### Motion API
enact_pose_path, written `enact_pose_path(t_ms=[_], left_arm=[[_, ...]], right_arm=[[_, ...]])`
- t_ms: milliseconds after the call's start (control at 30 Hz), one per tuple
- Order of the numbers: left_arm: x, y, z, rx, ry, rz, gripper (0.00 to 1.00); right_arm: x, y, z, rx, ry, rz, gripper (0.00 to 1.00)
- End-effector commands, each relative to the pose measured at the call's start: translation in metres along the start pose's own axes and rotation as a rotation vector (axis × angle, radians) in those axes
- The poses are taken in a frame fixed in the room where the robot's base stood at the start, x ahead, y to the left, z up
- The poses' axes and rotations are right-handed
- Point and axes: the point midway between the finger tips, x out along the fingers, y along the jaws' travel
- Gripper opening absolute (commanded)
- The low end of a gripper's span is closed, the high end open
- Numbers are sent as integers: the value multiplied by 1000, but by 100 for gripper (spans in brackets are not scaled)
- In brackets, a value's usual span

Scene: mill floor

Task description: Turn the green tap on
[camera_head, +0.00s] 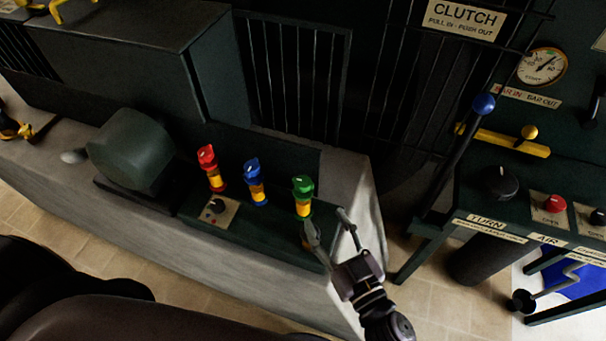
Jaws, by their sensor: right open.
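The green tap (302,186) stands at the right end of a row of three taps on a dark green base. Nothing is between the fingers. My left gripper is not in view.
A blue tap (254,168) and a red tap (207,156) stand to the left, with a small dial plate (213,211) before them. A rounded green housing (131,150) is further left. At right, a control panel has a blue-knobbed lever (484,104) and a yellow bar (505,140).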

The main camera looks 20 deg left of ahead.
Motion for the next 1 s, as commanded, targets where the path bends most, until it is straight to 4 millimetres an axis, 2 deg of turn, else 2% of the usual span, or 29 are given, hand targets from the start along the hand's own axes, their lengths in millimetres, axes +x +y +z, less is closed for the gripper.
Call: enact_pose_path(t_ms=[33, 300, 500, 700, 1000], left_arm=[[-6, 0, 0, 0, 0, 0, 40], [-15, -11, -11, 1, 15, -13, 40], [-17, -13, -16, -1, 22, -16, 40], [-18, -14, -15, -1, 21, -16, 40], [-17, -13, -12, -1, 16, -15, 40]], right_arm=[[13, 1, -4, -3, 4, 1, 49], [72, 0, -2, 0, 2, 0, 49], [104, 0, -1, -2, 1, 1, 49], [118, 0, 0, 0, 0, 1, 49], [119, 0, 0, -1, 0, 1, 48]])
